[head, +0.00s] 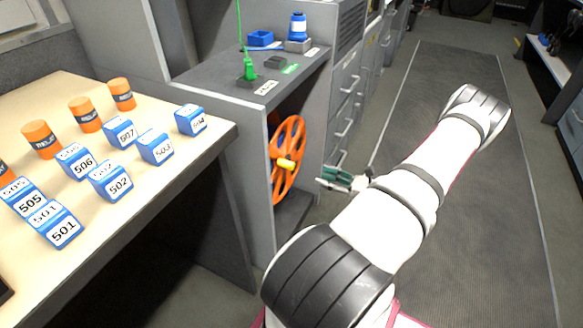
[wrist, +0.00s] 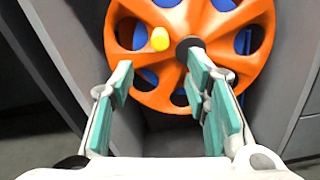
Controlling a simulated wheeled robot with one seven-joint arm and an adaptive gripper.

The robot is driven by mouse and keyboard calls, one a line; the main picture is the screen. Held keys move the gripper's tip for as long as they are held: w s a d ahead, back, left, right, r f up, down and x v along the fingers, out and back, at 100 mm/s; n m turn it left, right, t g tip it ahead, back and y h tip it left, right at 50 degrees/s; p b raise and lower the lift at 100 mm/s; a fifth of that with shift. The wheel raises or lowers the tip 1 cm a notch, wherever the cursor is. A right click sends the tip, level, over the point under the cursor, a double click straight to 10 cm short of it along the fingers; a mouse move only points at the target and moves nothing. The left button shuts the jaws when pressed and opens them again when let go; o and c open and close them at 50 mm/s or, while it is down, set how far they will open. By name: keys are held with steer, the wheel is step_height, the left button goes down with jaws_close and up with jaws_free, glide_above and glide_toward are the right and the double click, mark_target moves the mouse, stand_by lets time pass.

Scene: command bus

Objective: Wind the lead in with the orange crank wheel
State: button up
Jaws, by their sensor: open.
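The orange crank wheel (head: 289,148) stands upright in the open bay under the grey counter in the head view. It carries a yellow handle (head: 286,164) on its face. In the wrist view the wheel (wrist: 245,75) fills the upper middle, with the yellow handle (wrist: 160,39) left of the dark hub (wrist: 188,48). Blue shows behind the wheel's holes. My gripper (head: 338,178) is right of the wheel, apart from it. In the wrist view its teal-padded fingers (wrist: 165,85) are spread and empty, with the handle beyond them. The green lead (head: 239,30) rises from a green plug on the counter.
The grey counter (head: 215,77) holds a blue tray (head: 261,38) and a blue bottle-like item (head: 298,27). A pale table (head: 150,190) at left carries numbered blue blocks and orange cylinders. Drawer cabinets (head: 345,95) stand beyond the bay. The aisle floor (head: 440,85) at right is clear.

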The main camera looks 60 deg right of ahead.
mark_target(289, 165)
steer(key=w+b, duration=0.1)
steer(key=w, duration=0.3)
steer(key=w+b, duration=0.1)
steer(key=w, duration=0.3)
steer(key=w+a+b, duration=0.1)
steer(key=w, duration=0.4)
steer(key=shift+w+b, duration=0.1)
steer(key=shift+b, duration=0.3)
jaws_close()
